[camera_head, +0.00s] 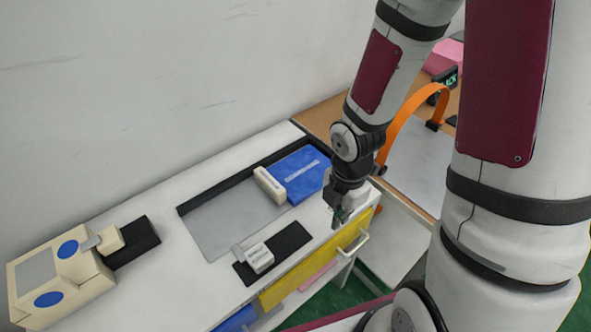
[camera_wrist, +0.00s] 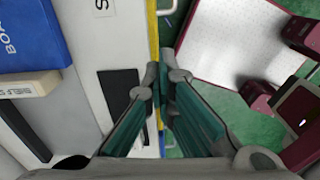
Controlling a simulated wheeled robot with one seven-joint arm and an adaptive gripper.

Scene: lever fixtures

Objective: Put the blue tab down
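I cannot single out a separate blue tab. A blue slab (camera_head: 300,172) with white lettering lies in a grey recess in the white cabinet top, beside a cream block (camera_head: 269,186); it also shows in the wrist view (camera_wrist: 30,35). A cream box (camera_head: 57,284) at the far left bears blue discs (camera_head: 68,249). A white lever handle (camera_head: 259,258) with a grey arm stands on a black plate. My gripper (camera_head: 340,217) points down near the cabinet's front edge, right of that plate. In the wrist view its teal fingers (camera_wrist: 159,72) come together at the tips, with nothing held.
A yellow drawer front (camera_head: 310,266) with a white handle (camera_head: 353,246) is below the gripper. Pink and blue fronts show lower down. A black plate (camera_head: 132,241) carries another cream handle (camera_head: 108,239). An orange arch (camera_head: 416,97) stands on the table behind my arm.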

